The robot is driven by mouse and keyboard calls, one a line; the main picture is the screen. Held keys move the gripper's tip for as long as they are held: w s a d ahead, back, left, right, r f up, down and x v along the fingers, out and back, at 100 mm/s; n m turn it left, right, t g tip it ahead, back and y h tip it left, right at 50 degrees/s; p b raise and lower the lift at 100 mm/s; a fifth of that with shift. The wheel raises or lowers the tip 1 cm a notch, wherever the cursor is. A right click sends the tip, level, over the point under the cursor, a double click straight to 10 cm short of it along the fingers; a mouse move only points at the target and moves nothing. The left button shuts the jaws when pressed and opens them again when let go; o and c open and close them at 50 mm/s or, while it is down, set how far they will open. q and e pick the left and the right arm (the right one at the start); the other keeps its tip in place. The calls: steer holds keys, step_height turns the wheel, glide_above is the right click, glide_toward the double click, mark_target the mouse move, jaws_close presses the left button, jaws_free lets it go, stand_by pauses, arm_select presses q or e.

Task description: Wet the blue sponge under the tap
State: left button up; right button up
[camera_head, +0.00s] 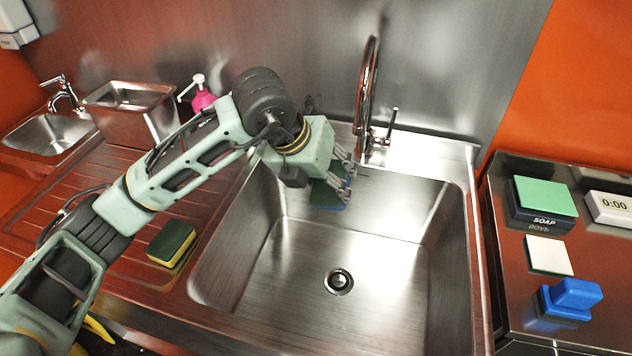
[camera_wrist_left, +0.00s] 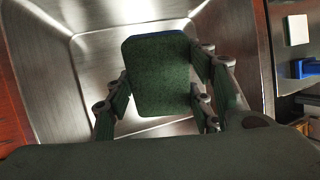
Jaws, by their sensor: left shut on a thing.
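My left gripper (camera_head: 345,180) is shut on the blue sponge (camera_head: 325,195) and holds it over the back left part of the sink (camera_head: 285,290). The sponge has a dark green face and a blue edge. In the left wrist view the sponge (camera_wrist_left: 158,78) shows its green face between the fingers of the left gripper (camera_wrist_left: 160,95). The chrome tap (camera_head: 368,85) stands at the sink's back edge, just behind and right of the gripper. Its lever (camera_head: 390,128) stands upright on its right. No running water shows. My right gripper is in neither view.
A yellow and green sponge (camera_head: 172,243) lies on the ribbed drainboard left of the sink. A steel container (camera_head: 130,110) and a pink pump bottle (camera_head: 203,100) stand behind it. The right counter holds a SOAP dish (camera_head: 542,220), a timer (camera_head: 610,207), a white block (camera_head: 548,255) and a blue object (camera_head: 570,298).

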mark_target(338, 171)
arm_select(q)
steer(key=w+d, duration=0.1)
steer(key=w+d+f+b, duration=0.1)
steer(key=shift+w+d, duration=0.15)
steer(key=shift+d, duration=0.15)
steer(key=shift+w+d+f+b, duration=0.1)
steer(key=shift+w+d+b, duration=0.2)
steer(key=shift+w+d, duration=0.5)
